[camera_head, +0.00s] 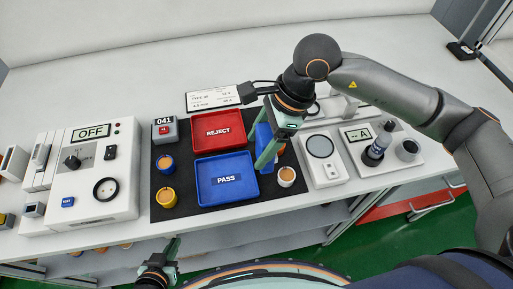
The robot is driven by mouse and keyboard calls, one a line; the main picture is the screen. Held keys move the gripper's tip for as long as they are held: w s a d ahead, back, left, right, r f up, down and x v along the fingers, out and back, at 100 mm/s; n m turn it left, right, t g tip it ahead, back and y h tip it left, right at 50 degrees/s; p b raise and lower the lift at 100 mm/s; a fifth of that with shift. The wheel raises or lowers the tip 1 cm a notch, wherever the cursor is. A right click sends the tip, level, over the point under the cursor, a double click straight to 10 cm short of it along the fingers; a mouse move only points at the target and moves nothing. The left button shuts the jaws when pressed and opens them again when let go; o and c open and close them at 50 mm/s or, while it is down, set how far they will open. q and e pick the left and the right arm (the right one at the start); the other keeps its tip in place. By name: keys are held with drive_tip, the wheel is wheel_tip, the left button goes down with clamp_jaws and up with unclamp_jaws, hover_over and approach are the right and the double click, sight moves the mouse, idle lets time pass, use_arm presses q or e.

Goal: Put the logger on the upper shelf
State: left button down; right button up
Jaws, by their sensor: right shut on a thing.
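My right gripper (268,151) reaches down over the black mat, to the right of the red and blue trays. It is shut on a blue block-like thing (264,137), partly hidden by the fingers. I cannot tell for sure that this is the logger. My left gripper (170,256) is low in the picture, in front of the bench edge, apart from any object. Its finger gap is not clear. Under the bench top a grey shelf (225,239) shows in part; whether it is the upper shelf I cannot tell.
The red REJECT tray (218,146) and blue PASS tray (226,202) lie on the mat. Several small cups stand around them. A counter (165,130) and a switch box (92,178) stand left. A scale (321,148) and a meter station (357,135) stand right.

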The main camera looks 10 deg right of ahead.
sight(257, 153)
drive_tip(key=shift+w+a+f, duration=0.2)
drive_tip(key=shift+w+f, duration=0.1)
drive_tip(key=shift+f, duration=0.15)
drive_tip(key=shift+w+f, duration=0.1)
drive_tip(key=shift+f, duration=1.5)
drive_tip(key=shift+f, duration=0.15)
drive_tip(key=o, duration=1.1)
drive_tip(key=shift+f, duration=0.1)
drive_tip(key=shift+c, duration=0.2)
drive_tip(key=o, duration=0.4)
drive_tip(key=shift+o, duration=0.2)
